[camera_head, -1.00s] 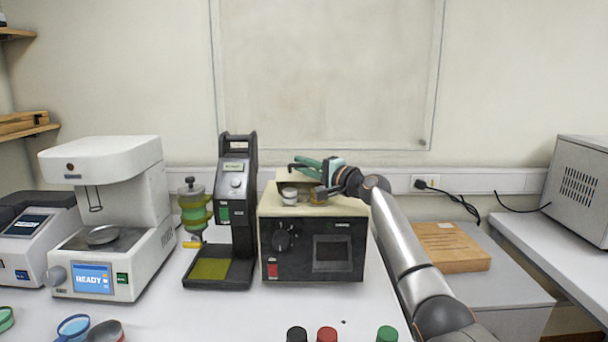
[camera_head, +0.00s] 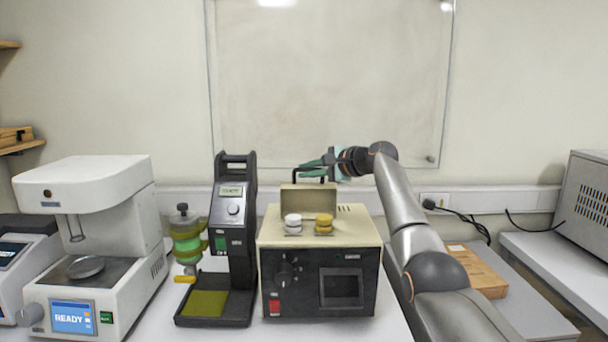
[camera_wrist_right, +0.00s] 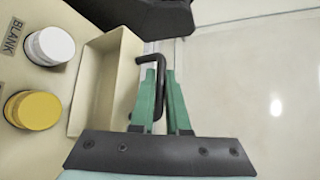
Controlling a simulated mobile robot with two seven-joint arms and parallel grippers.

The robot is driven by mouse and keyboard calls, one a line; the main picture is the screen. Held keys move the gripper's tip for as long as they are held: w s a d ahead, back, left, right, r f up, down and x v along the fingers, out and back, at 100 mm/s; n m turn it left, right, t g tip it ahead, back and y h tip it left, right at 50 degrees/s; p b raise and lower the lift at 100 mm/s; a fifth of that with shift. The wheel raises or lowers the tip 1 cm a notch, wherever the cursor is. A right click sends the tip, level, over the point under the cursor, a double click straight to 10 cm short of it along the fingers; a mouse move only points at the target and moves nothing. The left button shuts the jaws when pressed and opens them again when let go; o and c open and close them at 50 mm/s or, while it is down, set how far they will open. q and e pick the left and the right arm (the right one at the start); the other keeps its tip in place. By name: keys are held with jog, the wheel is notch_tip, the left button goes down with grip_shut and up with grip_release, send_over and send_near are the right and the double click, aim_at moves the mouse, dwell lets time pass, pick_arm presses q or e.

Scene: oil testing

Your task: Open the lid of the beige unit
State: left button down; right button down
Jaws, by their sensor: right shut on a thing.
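The beige unit (camera_head: 272,228) stands on the bench in the middle of the head view, with a dark front panel. Its lid (camera_head: 308,196) stands raised at the back of the top; its hollow inner side (camera_wrist_right: 97,85) shows in the right wrist view. A white cap (camera_head: 292,219) and a yellow cap (camera_head: 324,220) sit uncovered on the top; the white one (camera_wrist_right: 50,46) is beside a "BLANK" label. My right gripper (camera_head: 312,168) is shut on the lid's black handle (camera_wrist_right: 151,66), its green fingers on either side of the bar. My left gripper is not in view.
A black tester (camera_head: 232,215) stands close on the left, with a green and yellow vessel (camera_head: 187,238) and a white "READY" machine (camera_head: 110,190) further left. The wall is behind the unit.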

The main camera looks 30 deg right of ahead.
jog(key=shift+d+f, duration=0.1)
dwell(0.4)
jog(key=c, duration=0.9)
grip_release()
jog(key=shift+s, duration=0.1)
jog(key=shift+s+d+b, duration=0.1)
jog(key=shift+s+b, duration=0.1)
jog(key=shift+b, duration=0.2)
jog(key=shift+r+b+v, duration=0.2)
jog(key=shift+b+v, duration=0.75)
jog(key=shift+v, duration=2.05)
jog(key=shift+r+b+v, duration=0.15)
jog(key=shift+b+v, duration=0.75)
jog(key=shift+v, duration=2.1)
jog(key=shift+w, duration=0.1)
